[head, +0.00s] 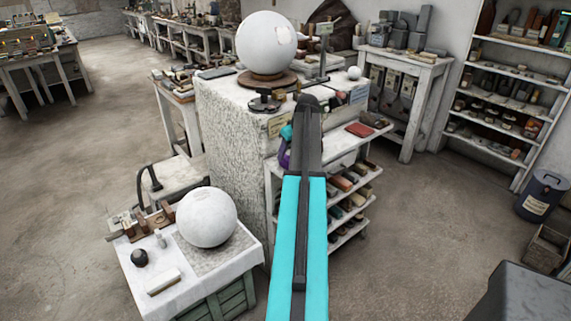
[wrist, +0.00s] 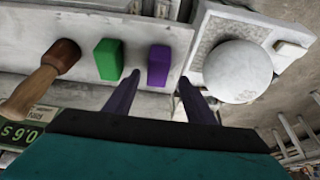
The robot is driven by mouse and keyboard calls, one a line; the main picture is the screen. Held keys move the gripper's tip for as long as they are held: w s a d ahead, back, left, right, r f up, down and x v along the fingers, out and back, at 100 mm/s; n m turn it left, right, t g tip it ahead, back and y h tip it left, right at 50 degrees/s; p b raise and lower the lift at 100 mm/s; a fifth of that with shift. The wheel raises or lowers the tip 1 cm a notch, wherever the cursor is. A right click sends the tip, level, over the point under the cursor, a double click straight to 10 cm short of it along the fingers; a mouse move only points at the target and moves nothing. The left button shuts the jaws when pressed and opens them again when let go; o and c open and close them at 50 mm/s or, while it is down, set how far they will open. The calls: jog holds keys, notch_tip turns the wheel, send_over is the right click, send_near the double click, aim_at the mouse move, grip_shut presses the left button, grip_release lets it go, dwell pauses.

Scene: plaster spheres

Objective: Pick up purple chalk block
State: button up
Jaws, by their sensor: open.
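The purple chalk block (wrist: 159,66) stands on a pale surface in the wrist view, ahead of my gripper. My gripper (wrist: 159,79) is open and empty. Its two dark purple fingers are spread, with the block showing between and just beyond their tips. I cannot tell how large the gap to the block is. In the head view my gripper (head: 285,158) shows only partly, beside my turquoise and black arm. I cannot make out the purple block in that view.
A green block (wrist: 108,60) stands left of the purple one, and a wooden-handled tool (wrist: 40,80) farther left. A white sphere (wrist: 237,72) is close on the right. In the head view a large sphere (head: 266,43) tops the plinth (head: 228,115); another sphere (head: 207,217) rests on a low table.

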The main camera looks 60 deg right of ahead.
aim_at(286, 157)
jog(key=shift+p+x, duration=0.85)
jog(key=shift+x, duration=1.6)
jog(key=shift+s+d, duration=0.1)
jog(key=shift+d, duration=0.05)
jog(key=c, duration=1.2)
jog(key=shift+r, duration=0.2)
jog(key=shift+r+b, duration=0.7)
jog(key=shift+r, duration=0.7)
jog(key=shift+s+a+r, duration=0.1)
jog(key=shift+a+r, duration=0.05)
jog(key=shift+a, duration=0.1)
jog(key=s+a+b, duration=0.1)
jog(key=s+a, duration=0.2)
jog(key=a, duration=0.1)
jog(key=s+a+r+b, duration=0.1)
jog(key=s+a+b, duration=0.1)
jog(key=a, duration=0.2)
jog(key=s+a+b, duration=0.1)
jog(key=s+a, duration=0.2)
jog(key=a, duration=0.1)
jog(key=shift+s+a+r+b, duration=0.25)
jog(key=shift+s+a+b, duration=0.05)
jog(key=shift+s+a, duration=0.1)
